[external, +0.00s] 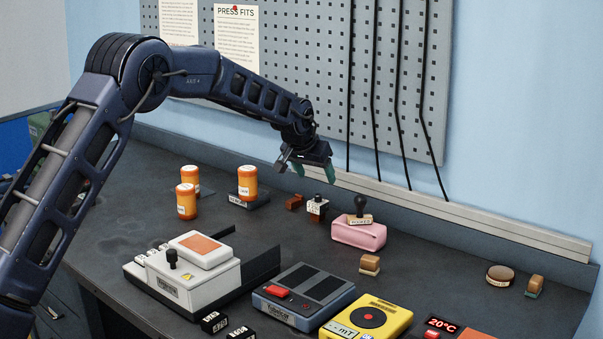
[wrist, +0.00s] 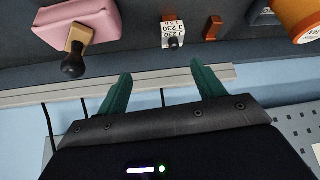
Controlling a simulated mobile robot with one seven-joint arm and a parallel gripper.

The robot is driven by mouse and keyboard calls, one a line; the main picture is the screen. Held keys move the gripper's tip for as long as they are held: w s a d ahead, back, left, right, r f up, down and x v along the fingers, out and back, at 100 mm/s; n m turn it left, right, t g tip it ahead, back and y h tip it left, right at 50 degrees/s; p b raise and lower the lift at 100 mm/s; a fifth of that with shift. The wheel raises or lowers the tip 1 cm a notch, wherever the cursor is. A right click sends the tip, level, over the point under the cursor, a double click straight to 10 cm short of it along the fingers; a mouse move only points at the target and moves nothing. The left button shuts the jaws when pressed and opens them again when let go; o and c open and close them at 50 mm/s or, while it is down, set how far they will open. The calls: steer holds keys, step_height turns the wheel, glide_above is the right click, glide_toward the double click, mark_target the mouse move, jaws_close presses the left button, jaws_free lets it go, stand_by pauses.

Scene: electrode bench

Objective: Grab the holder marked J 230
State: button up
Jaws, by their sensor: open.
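The small holder marked J 230 (external: 317,206) stands on the dark bench below my gripper in the external view. In the wrist view the holder (wrist: 173,30) appears upside down, with a white printed label, a dark knob and a reddish-brown part at its far end. My gripper (external: 314,173) is open and empty, in the air above the back of the bench. In the wrist view its two green fingers (wrist: 162,76) stand wide apart, and the holder lies beyond their tips, not between them.
A reddish-brown block (external: 294,202) sits just left of the holder. A pink block (external: 358,234) with a black-knobbed wooden stamp (external: 360,217) stands to its right. Orange bottles (external: 247,182) stand farther left. Boxed instruments (external: 305,296) fill the front. The pegboard (external: 310,60) rises behind.

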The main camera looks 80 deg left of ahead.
mark_target(318, 196)
steer(key=a+f, duration=0.1)
steer(key=f, duration=0.1)
steer(key=a+f, duration=0.3)
steer(key=f, duration=0.1)
steer(key=shift+w+a, duration=0.15)
steer(key=shift+w, duration=0.2)
steer(key=shift+a+x, duration=0.15)
steer(key=shift+x, duration=1.2)
steer(key=shift+a+x, duration=0.15)
steer(key=shift+x, duration=1.25)
steer(key=shift+s+r, duration=0.1)
steer(key=shift+s, duration=0.05)
steer(key=c, duration=1.5)
